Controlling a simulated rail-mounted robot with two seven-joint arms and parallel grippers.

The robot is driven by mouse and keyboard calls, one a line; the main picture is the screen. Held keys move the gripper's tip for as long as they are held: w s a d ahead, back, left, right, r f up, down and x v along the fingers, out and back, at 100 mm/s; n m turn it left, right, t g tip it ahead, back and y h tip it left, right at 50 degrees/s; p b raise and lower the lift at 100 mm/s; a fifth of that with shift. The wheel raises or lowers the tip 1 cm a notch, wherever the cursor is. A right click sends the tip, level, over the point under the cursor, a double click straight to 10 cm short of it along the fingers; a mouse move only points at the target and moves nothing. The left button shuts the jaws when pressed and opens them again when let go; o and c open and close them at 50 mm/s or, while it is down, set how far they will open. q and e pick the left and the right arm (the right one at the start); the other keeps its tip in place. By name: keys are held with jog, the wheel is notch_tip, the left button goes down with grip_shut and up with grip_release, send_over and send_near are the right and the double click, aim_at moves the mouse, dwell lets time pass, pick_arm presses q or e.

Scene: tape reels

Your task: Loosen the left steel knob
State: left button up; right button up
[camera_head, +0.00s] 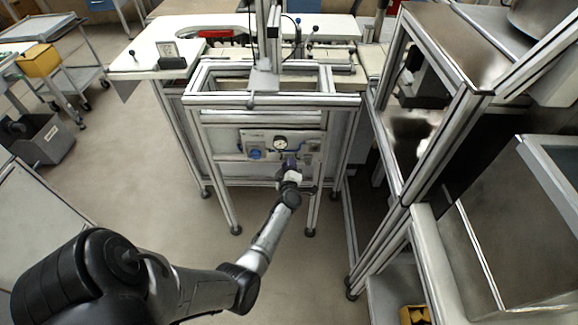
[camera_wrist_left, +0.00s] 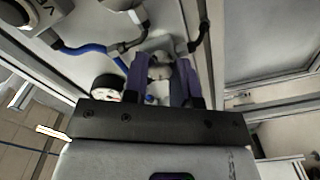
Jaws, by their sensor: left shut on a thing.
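My left gripper (camera_head: 290,164) is at the front of the panel, just below the round gauge. In the left wrist view, its two purple-grey fingers (camera_wrist_left: 159,76) are closed around a grey steel knob (camera_wrist_left: 159,66) that shows between them. The fingers hide the knob's sides, and in the head view the gripper covers it. I cannot tell from the picture how far the knob is turned. My right gripper is in neither view.
The white-faced gauge (camera_head: 280,143) is close above the gripper, with a blue knob (camera_head: 255,154) to its left. Blue tubing (camera_wrist_left: 82,48) runs near the fingers. An aluminium frame (camera_head: 222,175) surrounds the panel.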

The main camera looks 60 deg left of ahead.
pick_arm(q)
jog(key=n, duration=0.2)
jog(key=shift+n, duration=0.4)
dwell(0.3)
jog(key=o, duration=0.9)
jog(key=shift+o, duration=0.2)
jog(key=p+v, duration=0.2)
jog(key=v, duration=1.1)
jog(key=shift+s+d, duration=0.25)
jog(key=shift+d, duration=0.1)
